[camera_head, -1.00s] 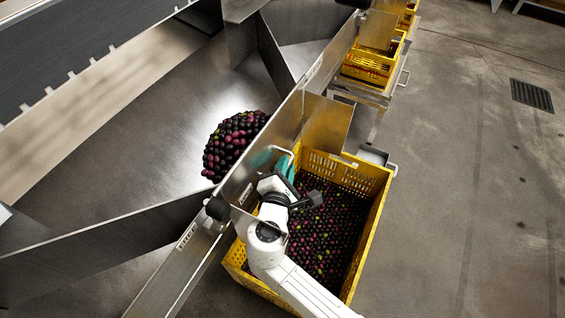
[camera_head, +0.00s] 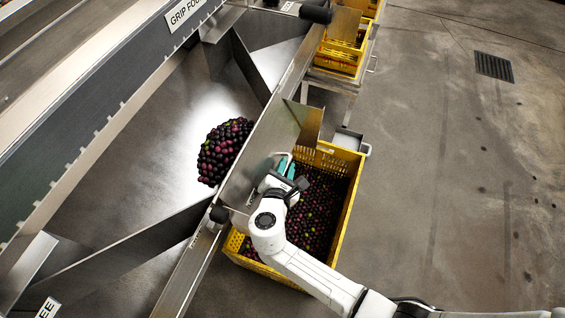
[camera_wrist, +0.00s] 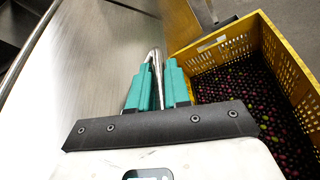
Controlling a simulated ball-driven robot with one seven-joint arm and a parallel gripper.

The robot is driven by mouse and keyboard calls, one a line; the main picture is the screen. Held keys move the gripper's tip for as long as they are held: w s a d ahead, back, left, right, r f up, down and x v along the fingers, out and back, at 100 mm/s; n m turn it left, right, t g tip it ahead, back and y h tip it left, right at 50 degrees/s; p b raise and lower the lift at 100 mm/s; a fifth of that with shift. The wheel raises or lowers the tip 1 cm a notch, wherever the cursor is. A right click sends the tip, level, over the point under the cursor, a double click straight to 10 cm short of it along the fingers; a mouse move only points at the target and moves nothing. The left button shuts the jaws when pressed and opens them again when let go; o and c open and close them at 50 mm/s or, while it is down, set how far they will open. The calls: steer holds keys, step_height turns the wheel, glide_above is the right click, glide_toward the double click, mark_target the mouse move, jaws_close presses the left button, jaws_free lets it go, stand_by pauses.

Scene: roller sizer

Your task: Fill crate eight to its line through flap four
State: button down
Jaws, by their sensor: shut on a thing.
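My gripper (camera_head: 284,166) is shut on a bent metal handle (camera_wrist: 156,75); its teal fingers lie on both sides of the rod. The handle stands at the metal flap (camera_head: 262,140), a broad plate that also fills the left of the wrist view (camera_wrist: 85,70). The yellow crate (camera_head: 351,200) sits below and right of the flap, and its slotted wall shows in the wrist view (camera_wrist: 292,62). Dark purple olives (camera_head: 322,212) with some green ones cover its floor area. My arm hides part of the crate. I cannot make out a line or number on it.
A heap of olives (camera_head: 222,150) lies in the metal bay behind the flap. More yellow crates (camera_head: 340,58) stand on a stand farther along. A small metal tray (camera_head: 349,140) juts out beside the crate. The floor at right is clear, with a drain grate (camera_head: 493,66).

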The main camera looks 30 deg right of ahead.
steer(key=shift+s, duration=0.1)
stand_by(0.3)
steer(key=c, duration=1.4)
jaws_free()
steer(key=shift+c, duration=0.2)
steer(key=shift+s+a+r, duration=0.2)
steer(key=shift+s+a, duration=0.05)
steer(key=shift+a, duration=0.05)
steer(key=p+v, duration=0.1)
steer(key=v, duration=0.9)
steer(key=shift+p, duration=0.4)
steer(key=shift+f, duration=0.1)
